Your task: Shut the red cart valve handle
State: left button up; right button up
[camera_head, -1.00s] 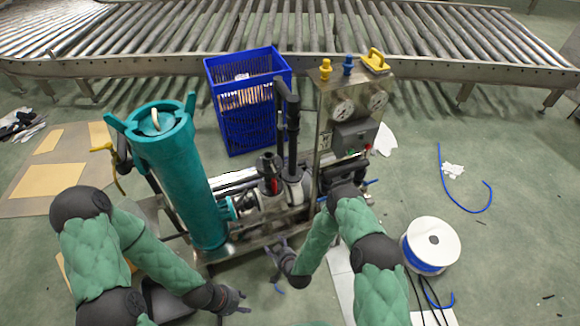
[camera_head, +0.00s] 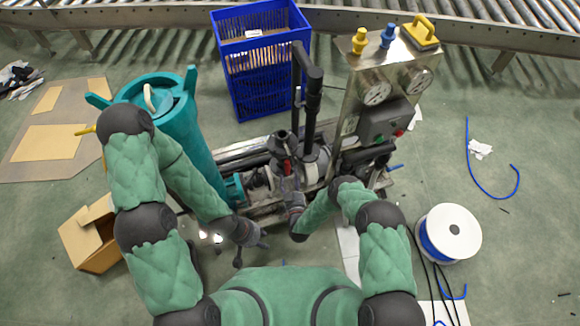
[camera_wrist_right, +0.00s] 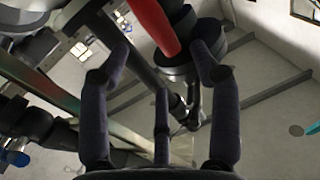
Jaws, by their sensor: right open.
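The red valve handle (camera_head: 287,167) stands upright among the dark pipes in the middle of the cart (camera_head: 262,208). In the right wrist view the red handle (camera_wrist_right: 155,25) slants across the top, beyond and between the spread fingers. My right gripper (camera_wrist_right: 158,62) is open, with nothing between its fingers. In the head view my right gripper (camera_head: 291,192) is just below the handle; I cannot tell whether they touch. My left gripper (camera_head: 252,256) is low in front of the cart, away from the handle, its fingers spread and empty.
A teal cylinder (camera_head: 190,140) stands at the cart's left, a gauge panel (camera_head: 352,88) at its right. A blue crate (camera_head: 262,75) is behind. A cardboard box (camera_head: 88,235) lies left; a blue-and-white spool (camera_head: 455,230) lies right. A roller conveyor (camera_head: 130,30) crosses the back.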

aim_at(289, 166)
jog(key=shift+w+a+b, duration=0.2)
jog(key=shift+w+b, duration=0.2)
jog(key=shift+w, duration=1.15)
jog(key=shift+w+a+b, duration=0.2)
jog(key=shift+w+b, duration=0.2)
jog(key=shift+w, duration=1.1)
